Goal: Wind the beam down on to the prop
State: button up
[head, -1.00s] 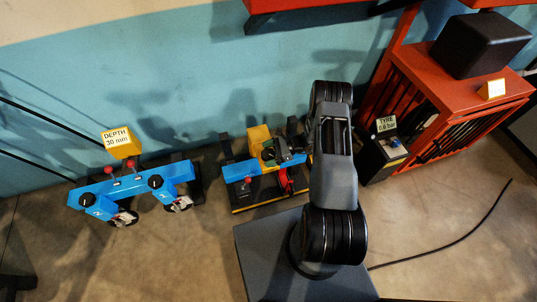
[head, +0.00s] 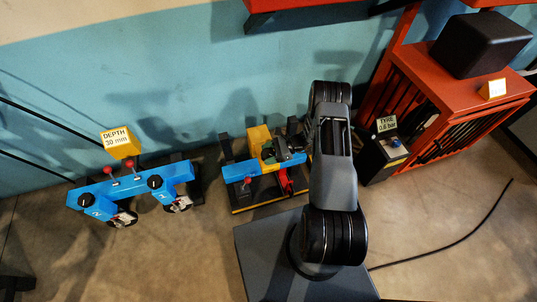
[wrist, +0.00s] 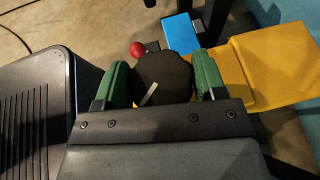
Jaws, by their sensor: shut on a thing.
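My gripper (head: 283,150) is over the small stand in the middle of the head view. In the wrist view its green fingertips (wrist: 160,82) are closed on both sides of a black round knob (wrist: 165,70) with a pale pointer mark. The blue beam (head: 240,171) crosses the stand in the head view, and part of it shows in the wrist view (wrist: 182,33). A red upright part (head: 284,181), perhaps the prop, stands at the beam's right half. I cannot tell whether they touch.
A yellow block (head: 258,137) is behind the beam. A red ball (wrist: 137,49) shows beside the knob. A blue unit with a DEPTH sign (head: 117,137) stands left. A TYRE box (head: 386,142) and a red cabinet (head: 445,80) stand right. A cable lies on the floor.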

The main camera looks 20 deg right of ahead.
jog(key=shift+f+n+g+b, duration=0.15)
jog(key=shift+n+g+b, duration=0.55)
jog(key=shift+n+g, duration=0.15)
jog(key=shift+r+n+g, duration=0.2)
jog(key=shift+n+g, duration=0.05)
jog(key=shift+g, duration=0.2)
jog(key=o, duration=0.9)
jog(key=p+v, duration=0.2)
jog(key=v, duration=1.1)
jog(key=shift+d, duration=0.45)
